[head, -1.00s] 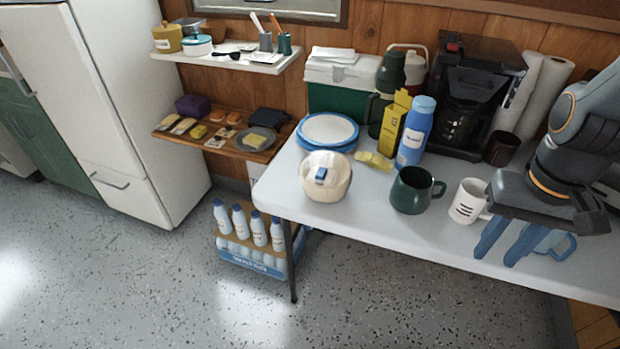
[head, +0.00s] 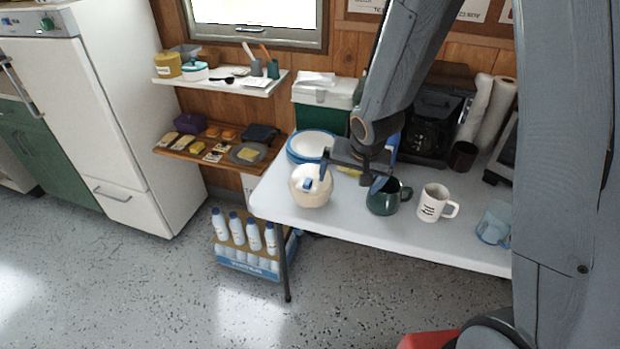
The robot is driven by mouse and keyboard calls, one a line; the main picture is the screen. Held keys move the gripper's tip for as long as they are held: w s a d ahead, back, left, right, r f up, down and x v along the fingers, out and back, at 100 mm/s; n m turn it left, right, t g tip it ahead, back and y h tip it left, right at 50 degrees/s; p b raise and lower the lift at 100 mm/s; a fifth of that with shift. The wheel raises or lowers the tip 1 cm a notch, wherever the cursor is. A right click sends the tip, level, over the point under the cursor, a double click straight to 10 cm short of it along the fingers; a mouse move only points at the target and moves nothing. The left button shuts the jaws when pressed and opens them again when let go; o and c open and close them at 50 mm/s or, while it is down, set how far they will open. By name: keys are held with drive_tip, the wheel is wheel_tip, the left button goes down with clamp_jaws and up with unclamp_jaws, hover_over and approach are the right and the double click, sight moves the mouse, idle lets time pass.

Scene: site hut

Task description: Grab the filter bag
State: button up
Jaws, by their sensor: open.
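The filter bag appears to be the rounded cream bag (head: 313,195) with a small blue piece on its top. It stands near the front left of the white table (head: 290,219). My gripper (head: 350,178) is open and empty, with two blue fingers spread apart. It is to the right of the bag in the head view. Its left finger overlaps the bag's upper right edge in the picture; I cannot tell whether they touch. The right finger is in front of the green mug's rim (head: 381,203).
A white mug (head: 431,205) and a clear blue cup (head: 494,223) stand to the right. The table's front left corner is clear.

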sight(317, 180)
drive_tip(key=w+a, duration=0.1)
drive_tip(key=a, duration=0.1)
drive_tip(key=w+a+y+p, duration=0.1)
drive_tip(key=a, duration=0.1)
drive_tip(key=w+a+f+m+t+y+p, duration=0.1)
drive_tip(key=a, duration=0.1)
drive_tip(key=shift+w+a, duration=0.25)
drive_tip(key=shift+a, duration=0.05)
drive_tip(key=shift+x, duration=1.15)
drive_tip(key=shift+p+x, duration=1.05)
drive_tip(key=shift+x, duration=1.85)
drive_tip(key=shift+a, duration=0.1)
drive_tip(key=shift+r, duration=0.1)
drive_tip(key=c, duration=1)
